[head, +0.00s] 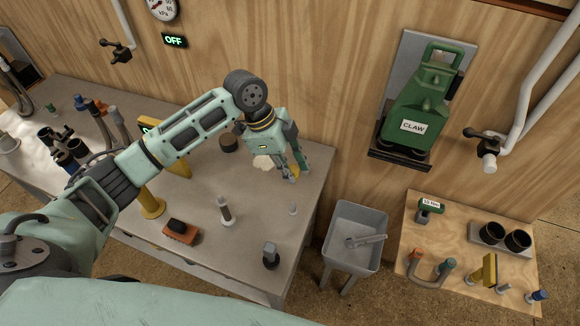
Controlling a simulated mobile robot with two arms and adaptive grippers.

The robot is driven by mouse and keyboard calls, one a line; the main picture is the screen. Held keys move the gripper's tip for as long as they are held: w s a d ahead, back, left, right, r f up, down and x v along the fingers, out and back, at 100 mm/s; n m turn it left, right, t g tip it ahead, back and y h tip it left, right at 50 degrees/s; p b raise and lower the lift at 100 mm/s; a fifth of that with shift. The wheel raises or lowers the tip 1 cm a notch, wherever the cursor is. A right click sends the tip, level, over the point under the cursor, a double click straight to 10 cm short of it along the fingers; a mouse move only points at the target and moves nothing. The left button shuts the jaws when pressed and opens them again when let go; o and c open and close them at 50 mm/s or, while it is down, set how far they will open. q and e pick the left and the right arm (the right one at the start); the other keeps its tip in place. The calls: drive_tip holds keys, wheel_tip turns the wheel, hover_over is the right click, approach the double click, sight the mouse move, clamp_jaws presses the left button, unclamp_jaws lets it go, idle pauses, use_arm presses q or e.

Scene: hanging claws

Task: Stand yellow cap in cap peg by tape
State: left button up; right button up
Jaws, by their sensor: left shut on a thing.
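My left gripper (291,177) is over the right part of the grey bench (212,257), near its back edge. I cannot tell whether the cap touches the bench. A dark round roll (228,143), perhaps the tape, lies behind and left of the gripper. My right gripper is not in view.
A white-and-dark bottle (224,209), an orange-brown block (181,232) and a dark-based grey item (270,255) stand on the front of the bench. A grey sink (355,238) and a wooden side table (459,246) are to the right. A green claw unit (419,108) hangs on the wall.

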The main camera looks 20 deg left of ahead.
use_arm(q)
drive_tip(key=shift+d+f+b, duration=0.1)
drive_tip(key=shift+f+b, duration=0.2)
drive_tip(key=shift+f, duration=0.4)
wheel_tip(320, 180, down, 7)
drive_tip(key=b, duration=0.3)
drive_tip(key=shift+r+b, duration=0.15)
drive_tip(key=shift+b, duration=0.15)
wheel_tip(320, 180, down, 4)
drive_tip(key=shift+r+b, duration=0.2)
drive_tip(key=shift+b, duration=0.75)
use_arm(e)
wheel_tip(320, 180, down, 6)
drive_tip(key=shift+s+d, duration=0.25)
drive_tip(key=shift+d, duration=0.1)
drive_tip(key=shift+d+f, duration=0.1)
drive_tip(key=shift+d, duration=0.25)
use_arm(q)
drive_tip(key=shift+p, duration=0.6)
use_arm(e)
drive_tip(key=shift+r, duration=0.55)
use_arm(q)
drive_tip(key=shift+f, duration=0.2)
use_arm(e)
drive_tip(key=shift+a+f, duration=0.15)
